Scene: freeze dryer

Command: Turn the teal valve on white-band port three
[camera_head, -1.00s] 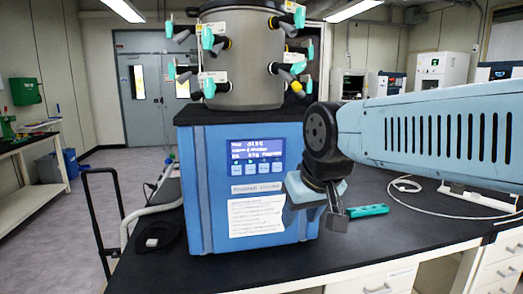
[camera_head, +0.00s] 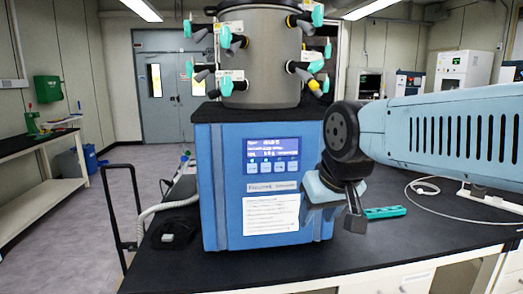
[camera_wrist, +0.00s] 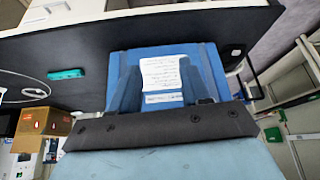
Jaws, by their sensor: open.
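The freeze dryer has a blue base (camera_head: 215,195) with a lit screen (camera_head: 272,154) and a grey drum (camera_head: 260,75) on top. Several teal valves stand on dark ports around the drum, among them an upper left valve (camera_head: 225,36), a lower left valve (camera_head: 227,86) and a right valve (camera_head: 315,66). White labels sit beside some ports, too small to read. I cannot tell which is white-band port three. My gripper (camera_head: 333,212) is open and empty, low before the right side of the base, well below the valves. The wrist view shows the base with its paper sheet (camera_wrist: 163,73), no valves.
The dryer stands on a black bench top (camera_head: 440,225). A teal bar (camera_head: 385,212) lies behind my gripper, and also shows in the wrist view (camera_wrist: 66,74). A white cable (camera_head: 425,187) lies farther right. A black rail (camera_head: 112,215) stands at the left.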

